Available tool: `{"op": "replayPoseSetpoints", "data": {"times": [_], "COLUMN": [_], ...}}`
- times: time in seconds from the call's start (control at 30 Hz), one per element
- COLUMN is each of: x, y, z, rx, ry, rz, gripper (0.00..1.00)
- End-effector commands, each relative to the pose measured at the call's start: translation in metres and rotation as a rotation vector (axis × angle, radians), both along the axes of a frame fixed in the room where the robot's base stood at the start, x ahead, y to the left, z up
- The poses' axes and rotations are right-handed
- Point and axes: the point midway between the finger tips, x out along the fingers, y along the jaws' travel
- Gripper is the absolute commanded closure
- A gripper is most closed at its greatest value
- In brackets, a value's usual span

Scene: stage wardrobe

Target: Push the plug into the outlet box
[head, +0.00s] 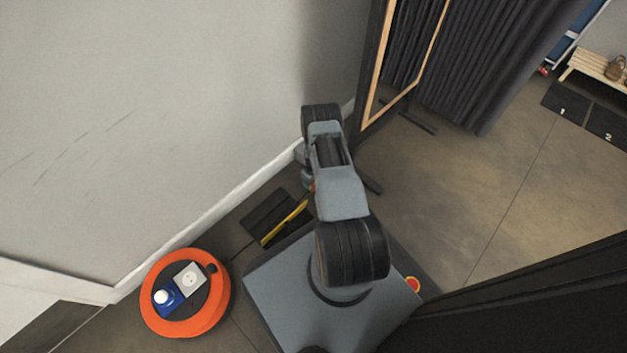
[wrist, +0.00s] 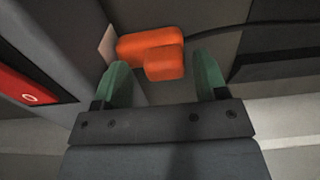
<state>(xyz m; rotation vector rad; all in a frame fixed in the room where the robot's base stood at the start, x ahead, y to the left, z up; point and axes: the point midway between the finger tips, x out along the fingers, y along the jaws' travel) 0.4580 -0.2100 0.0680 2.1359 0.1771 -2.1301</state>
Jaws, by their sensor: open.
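An orange plug (wrist: 153,50) shows in the wrist view, just beyond and between the fingertips of my gripper (wrist: 163,82). The green fingers are apart, and I see no grip on the plug. A dark cable (wrist: 240,40) runs right from the plug. A small pale plate (wrist: 107,43) on a grey surface is close to the plug's left end; I cannot tell whether they touch or whether this is the outlet box. In the head view my arm hides most of the gripper; a small orange spot (head: 313,187) shows beside it.
An orange round reel (head: 222,311) with a white socket (head: 189,279) and a blue part lies on the floor at lower left. A yellow bar (head: 285,223) is near a dark mat. The wall (head: 150,110) is close on the left; a framed stand (head: 375,80) is ahead.

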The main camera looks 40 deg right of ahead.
Motion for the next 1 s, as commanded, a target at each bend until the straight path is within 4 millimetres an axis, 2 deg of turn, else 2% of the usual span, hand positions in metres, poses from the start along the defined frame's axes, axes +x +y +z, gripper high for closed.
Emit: {"op": "replayPoseSetpoints", "data": {"times": [0.17,0.5,0.63,0.8,1.0], "x": [0.000,0.000,0.000,0.000,0.000], "y": [-0.001,-0.001,-0.001,-0.001,-0.001], "z": [0.018,0.088,0.110,0.129,0.138], "rx": [0.000,-0.001,-0.001,-0.001,-0.001], "ry": [0.000,-0.001,-0.002,-0.001,-0.001], "rz": [-0.001,-0.002,-0.002,-0.002,-0.002], "gripper": [0.34,0.34,0.34,0.34,0.34]}}
